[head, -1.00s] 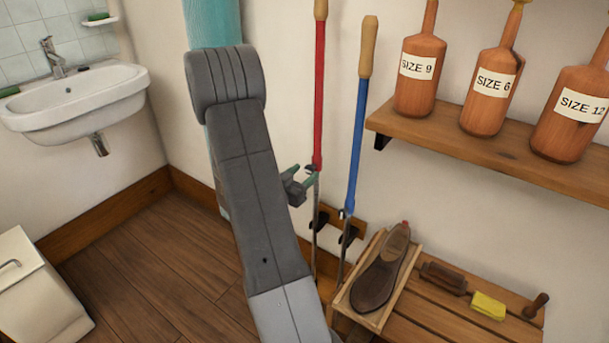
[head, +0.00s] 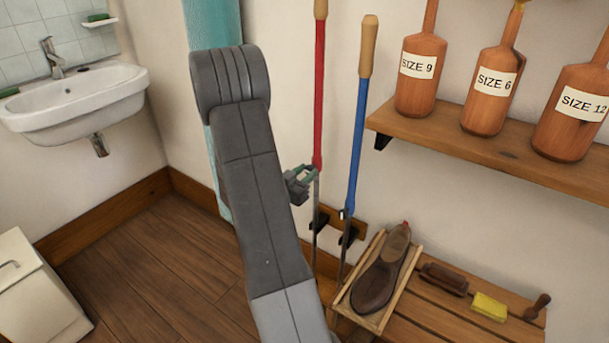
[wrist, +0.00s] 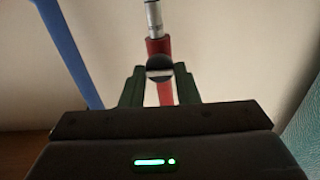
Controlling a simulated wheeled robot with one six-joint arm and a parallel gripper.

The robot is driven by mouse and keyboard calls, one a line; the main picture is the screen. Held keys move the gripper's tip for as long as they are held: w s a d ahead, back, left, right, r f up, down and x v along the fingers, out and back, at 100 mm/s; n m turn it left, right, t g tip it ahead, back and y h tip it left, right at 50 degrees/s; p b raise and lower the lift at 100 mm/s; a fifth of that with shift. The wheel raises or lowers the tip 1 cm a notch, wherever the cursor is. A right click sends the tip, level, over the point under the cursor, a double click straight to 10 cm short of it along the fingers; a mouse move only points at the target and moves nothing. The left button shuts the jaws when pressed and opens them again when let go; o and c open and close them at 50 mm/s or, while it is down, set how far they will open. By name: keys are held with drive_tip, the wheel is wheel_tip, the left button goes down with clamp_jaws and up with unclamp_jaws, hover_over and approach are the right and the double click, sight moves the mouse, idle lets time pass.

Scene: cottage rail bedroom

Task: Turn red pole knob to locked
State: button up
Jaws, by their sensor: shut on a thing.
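The red pole (head: 319,95) stands upright against the wall, with a wooden grip on top and a thin metal shaft below. It also shows in the wrist view (wrist: 165,94), with its bare metal part at the top of the picture. Its knob (wrist: 159,67) is a dark disc with a pale bar across it, lying crosswise in the wrist view. My gripper (head: 312,173) is at the lower end of the red tube. Its green fingers (wrist: 160,76) are shut on the knob, one on each side. In the head view the knob is too small and covered to make out.
The blue pole (head: 357,140) stands close to the right of the red one. A teal curtain (head: 213,30) hangs behind my arm. A shelf (head: 440,138) with bottles and a bench (head: 440,325) with a shoe are at the right.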

drive_tip(key=m+b, duration=0.4)
drive_tip(key=b, duration=0.1)
drive_tip(key=shift+d+f+m, duration=0.1)
drive_tip(key=shift+f+m, duration=0.15)
drive_tip(key=shift+m, duration=0.05)
drive_tip(key=m+b, duration=0.7)
drive_tip(key=m, duration=0.2)
drive_tip(key=shift+s+r, duration=0.1)
drive_tip(key=shift+m, duration=1.9)
drive_tip(key=o, duration=1)
drive_tip(key=shift+c, duration=0.2)
